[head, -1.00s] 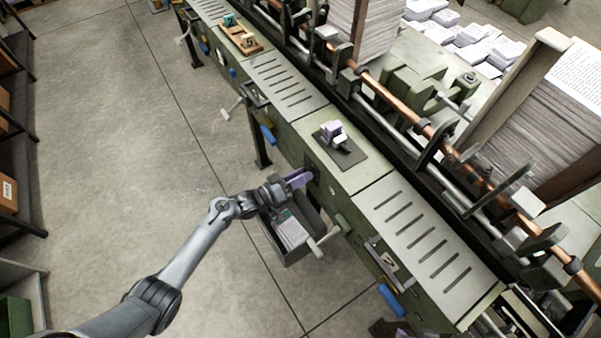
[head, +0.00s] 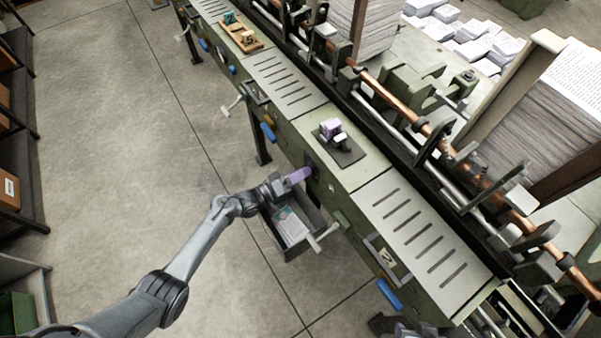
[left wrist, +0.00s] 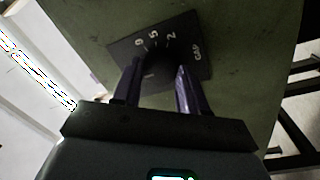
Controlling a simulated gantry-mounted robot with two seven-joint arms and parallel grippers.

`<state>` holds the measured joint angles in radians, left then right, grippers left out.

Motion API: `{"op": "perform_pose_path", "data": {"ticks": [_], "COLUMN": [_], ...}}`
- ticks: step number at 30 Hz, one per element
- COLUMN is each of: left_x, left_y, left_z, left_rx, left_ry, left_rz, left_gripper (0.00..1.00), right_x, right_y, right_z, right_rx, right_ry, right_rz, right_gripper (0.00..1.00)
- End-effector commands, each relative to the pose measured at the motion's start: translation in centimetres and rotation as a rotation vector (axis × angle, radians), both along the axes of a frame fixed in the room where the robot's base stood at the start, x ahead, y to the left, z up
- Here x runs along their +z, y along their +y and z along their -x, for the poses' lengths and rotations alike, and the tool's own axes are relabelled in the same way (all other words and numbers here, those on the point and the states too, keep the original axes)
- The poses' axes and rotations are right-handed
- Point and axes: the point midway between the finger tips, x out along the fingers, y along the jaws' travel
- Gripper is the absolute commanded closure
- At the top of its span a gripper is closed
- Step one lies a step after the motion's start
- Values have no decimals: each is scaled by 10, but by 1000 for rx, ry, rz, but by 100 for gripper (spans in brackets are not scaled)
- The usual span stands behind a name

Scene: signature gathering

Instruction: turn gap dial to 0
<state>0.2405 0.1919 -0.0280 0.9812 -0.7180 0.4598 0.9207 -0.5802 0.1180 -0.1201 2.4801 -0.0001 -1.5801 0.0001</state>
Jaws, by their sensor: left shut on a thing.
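The gap dial (left wrist: 157,72) is a dark knob on a black plate (left wrist: 122,52) marked GAP and a few white numbers, on the green machine's side. In the left wrist view, the purple fingers of my left gripper (left wrist: 158,90) stand on either side of the knob and are shut on it. The knob's pointer is too dark to read, so I cannot tell its setting. In the head view, the left gripper (head: 306,174) reaches the dark plate (head: 311,160) on the machine's front and covers the knob. My right gripper is not in view.
A grey open bin (head: 284,242) with papers hangs just below the left gripper. A lever with a pale handle (head: 326,234) and a blue handle (head: 390,294) stick out to the right.

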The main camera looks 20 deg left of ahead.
Motion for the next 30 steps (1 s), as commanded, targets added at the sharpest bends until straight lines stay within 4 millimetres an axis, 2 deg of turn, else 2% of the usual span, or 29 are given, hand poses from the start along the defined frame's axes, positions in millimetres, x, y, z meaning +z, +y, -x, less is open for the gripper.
{"op": "perform_pose_path", "data": {"ticks": [1, 2, 6, 7, 16, 20, 30], "left_x": [0, 0, 0, 0, 0, 0, -4], "left_y": [0, 0, 0, 0, 1, 5, 38], "left_z": [0, 0, 0, 0, 1, 7, 51], "left_rx": [-1, -1, -1, -1, 0, 1, 1], "left_ry": [1, 1, 0, 0, 0, 0, 2], "left_rz": [2, 2, 1, 1, 0, -1, -3], "left_gripper": [88, 56, 35, 32, 32, 32, 32], "right_x": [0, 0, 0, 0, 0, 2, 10], "right_y": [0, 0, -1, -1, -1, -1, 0], "right_z": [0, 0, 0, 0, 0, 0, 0], "right_rx": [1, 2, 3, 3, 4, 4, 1], "right_ry": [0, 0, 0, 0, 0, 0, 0], "right_rz": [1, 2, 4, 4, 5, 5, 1], "right_gripper": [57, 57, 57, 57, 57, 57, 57]}}
